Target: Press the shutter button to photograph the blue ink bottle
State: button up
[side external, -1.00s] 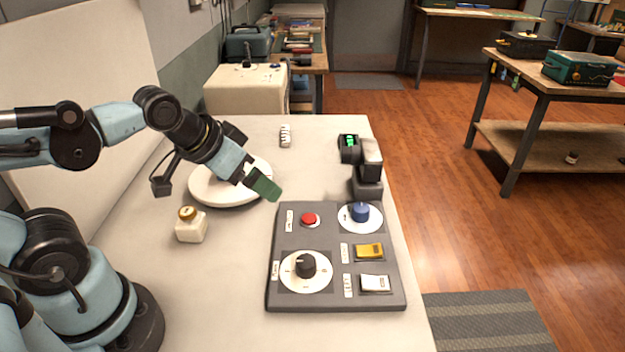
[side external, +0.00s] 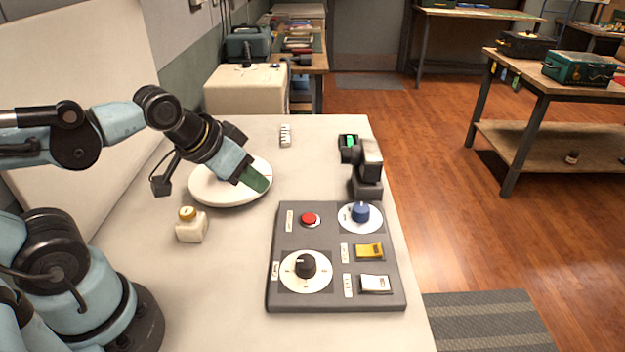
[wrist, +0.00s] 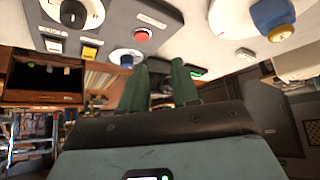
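The control panel (side external: 337,300) lies on the white table. It carries a red round button (side external: 309,219), also in the wrist view (wrist: 142,35), a blue knob (side external: 361,211), a black dial (side external: 305,265), and yellow (side external: 369,251) and white (side external: 375,283) rocker switches. My gripper (side external: 258,182) has green fingers, apart and empty, over the white round platform (side external: 205,188).
A dark camera-like device (side external: 368,170) with a lit green screen (side external: 349,142) stands behind the panel. A small white labelled piece (side external: 285,136) lies at the back. Bare tabletop lies between the platform and the panel.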

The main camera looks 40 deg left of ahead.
grip_shut()
dwell(1.1)
